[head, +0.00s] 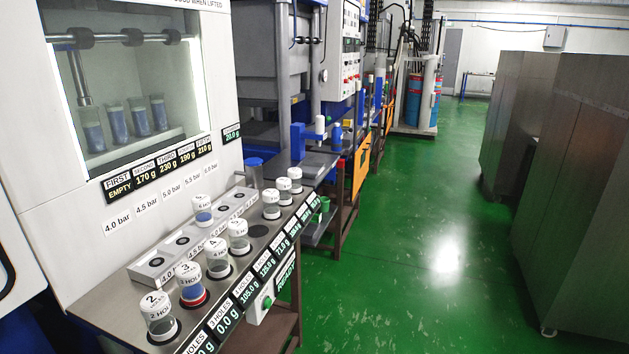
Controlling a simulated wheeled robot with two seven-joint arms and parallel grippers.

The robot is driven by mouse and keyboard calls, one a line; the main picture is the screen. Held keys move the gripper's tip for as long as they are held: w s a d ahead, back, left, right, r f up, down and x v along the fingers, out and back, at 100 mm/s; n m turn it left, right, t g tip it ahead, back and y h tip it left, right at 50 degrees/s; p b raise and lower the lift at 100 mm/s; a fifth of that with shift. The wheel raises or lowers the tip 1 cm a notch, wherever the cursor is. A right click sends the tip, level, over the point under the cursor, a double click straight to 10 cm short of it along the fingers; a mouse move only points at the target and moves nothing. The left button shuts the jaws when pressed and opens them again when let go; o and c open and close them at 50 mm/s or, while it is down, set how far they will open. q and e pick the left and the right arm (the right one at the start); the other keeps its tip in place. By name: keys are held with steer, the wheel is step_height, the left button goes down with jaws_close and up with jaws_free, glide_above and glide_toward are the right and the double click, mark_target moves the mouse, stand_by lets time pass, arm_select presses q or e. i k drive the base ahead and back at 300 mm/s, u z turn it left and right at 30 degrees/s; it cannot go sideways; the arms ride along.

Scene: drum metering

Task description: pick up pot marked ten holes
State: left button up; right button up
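Several clear pots with white lids stand along the steel counter (233,263). In the near row are a pot marked 2 (159,314), a pot marked 3 (191,282) with blue contents and a red ring at its base, a pot marked 4 (218,256) and another pot (239,236). Farther along are three smaller-looking pots, at the front (271,205), middle (284,190) and back (295,179). Their lid markings are too small to read, so I cannot tell which is marked ten holes. Neither gripper is in view.
A blue-lidded container (254,171) stands behind. A windowed machine (135,95) rises over the counter. Displays line its front edge. Green floor (410,240) is clear; grey cabinets (575,190) stand right.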

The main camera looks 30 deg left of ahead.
mark_target(295, 174)
steer(key=u, duration=0.1)
steer(key=i, duration=1.75)
steer(key=u, duration=1.5)
steer(key=i, duration=1)
steer(key=u, duration=1.1)
